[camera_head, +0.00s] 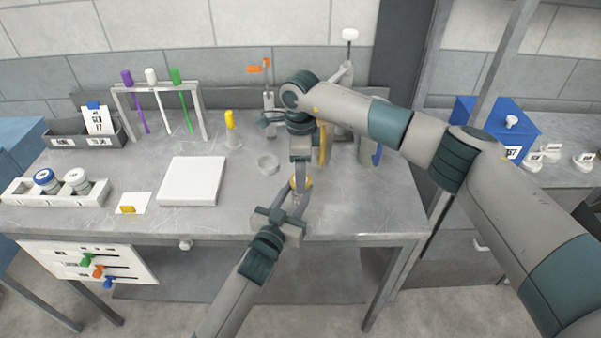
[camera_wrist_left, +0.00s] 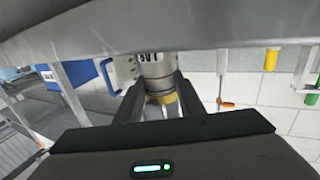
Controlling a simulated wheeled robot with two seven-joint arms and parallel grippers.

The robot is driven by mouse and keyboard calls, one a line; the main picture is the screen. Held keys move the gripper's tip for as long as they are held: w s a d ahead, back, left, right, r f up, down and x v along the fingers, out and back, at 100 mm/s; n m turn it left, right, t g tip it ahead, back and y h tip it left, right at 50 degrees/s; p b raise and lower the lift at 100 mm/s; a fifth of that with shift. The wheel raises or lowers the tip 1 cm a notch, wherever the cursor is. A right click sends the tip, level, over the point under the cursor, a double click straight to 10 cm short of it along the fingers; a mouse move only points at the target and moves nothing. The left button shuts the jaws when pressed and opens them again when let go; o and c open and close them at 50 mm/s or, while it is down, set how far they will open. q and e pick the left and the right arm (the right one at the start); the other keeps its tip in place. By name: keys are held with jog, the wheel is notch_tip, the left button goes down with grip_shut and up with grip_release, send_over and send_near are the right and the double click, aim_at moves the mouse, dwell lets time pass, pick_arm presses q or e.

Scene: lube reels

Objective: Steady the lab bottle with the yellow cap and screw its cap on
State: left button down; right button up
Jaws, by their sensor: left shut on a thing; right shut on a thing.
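The lab bottle with the yellow cap (camera_head: 300,185) stands at the front of the metal bench, mostly hidden between my two grippers. My left gripper (camera_head: 289,203) reaches in from the front and is shut on the bottle. My right gripper (camera_head: 300,177) comes down from above and is shut on the yellow cap. In the left wrist view, the yellow cap (camera_wrist_left: 165,98) shows between the dark left fingers, beneath a grey cylindrical part of my right arm. I cannot tell how far the cap sits on the thread.
A white block (camera_head: 192,182), a grey ring (camera_head: 268,164) and a small yellow-topped vessel (camera_head: 231,128) stand to the left. A rack with coloured rods (camera_head: 160,86) is farther back. A white bottle holder (camera_head: 45,194) is at far left. The bench's front right is clear.

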jog(key=m, duration=0.5)
jog(key=o, duration=1.3)
jog(key=shift+c, duration=0.2)
jog(key=shift+r, duration=0.1)
notch_tip(320, 180, up, 12)
pick_arm(q)
jog(key=c, duration=1.1)
grip_release()
